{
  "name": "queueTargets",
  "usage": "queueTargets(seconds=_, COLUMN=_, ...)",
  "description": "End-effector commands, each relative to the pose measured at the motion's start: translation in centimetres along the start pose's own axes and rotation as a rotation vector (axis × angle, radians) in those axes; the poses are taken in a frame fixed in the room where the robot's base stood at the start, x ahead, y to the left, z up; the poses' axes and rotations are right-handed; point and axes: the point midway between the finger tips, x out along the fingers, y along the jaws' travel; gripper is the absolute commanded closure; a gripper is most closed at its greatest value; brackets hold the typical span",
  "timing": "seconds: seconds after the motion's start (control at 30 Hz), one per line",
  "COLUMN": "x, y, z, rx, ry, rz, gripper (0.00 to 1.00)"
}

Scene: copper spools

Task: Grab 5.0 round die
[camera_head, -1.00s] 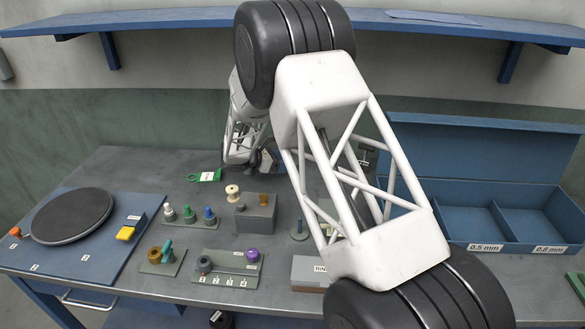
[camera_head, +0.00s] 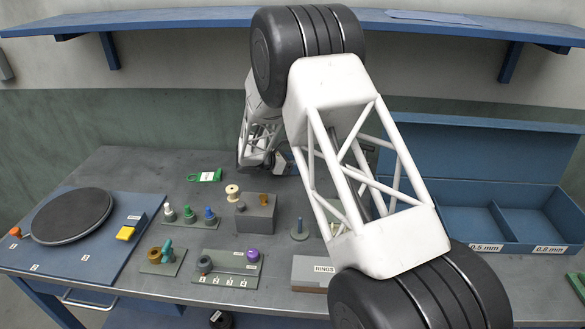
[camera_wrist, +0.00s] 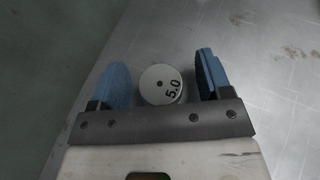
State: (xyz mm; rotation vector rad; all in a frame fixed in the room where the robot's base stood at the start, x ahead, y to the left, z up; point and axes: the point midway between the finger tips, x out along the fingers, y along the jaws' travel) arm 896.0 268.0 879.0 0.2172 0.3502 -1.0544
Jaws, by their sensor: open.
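The 5.0 round die (camera_wrist: 158,80) is a small pale cylinder with "5.0" in black on its top and a small dark hole. It stands on the grey bench, close to the palm side in the wrist view. My gripper (camera_wrist: 161,66) is open, with one blue finger on each side of the die and a visible gap to both. In the head view I cannot make out the die, and my arm hides most of the area around the gripper.
A green tag (camera_head: 205,176), a cream spool (camera_head: 232,192) and a grey block (camera_head: 257,213) stand left of my arm. A box marked "RINGS" (camera_head: 312,273) is at the front. A blue two-compartment box (camera_head: 495,246) is at the right. The back-left bench is clear.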

Motion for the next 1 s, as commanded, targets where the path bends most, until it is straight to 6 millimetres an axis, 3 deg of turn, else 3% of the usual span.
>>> queueTargets(seconds=0.17, x=-0.01, y=0.00, z=0.00, rx=0.000, ry=0.000, rz=0.000, gripper=0.28)
queueTargets(seconds=0.57, x=0.00, y=-0.02, z=-0.06, rx=-0.001, ry=0.000, rz=0.000, gripper=0.88)
queueTargets(seconds=0.67, x=0.01, y=-0.02, z=-0.07, rx=-0.001, ry=0.000, rz=0.000, gripper=0.95)
queueTargets(seconds=1.0, x=-0.20, y=-0.06, z=0.39, rx=-0.002, ry=0.000, rz=-0.001, gripper=0.95)
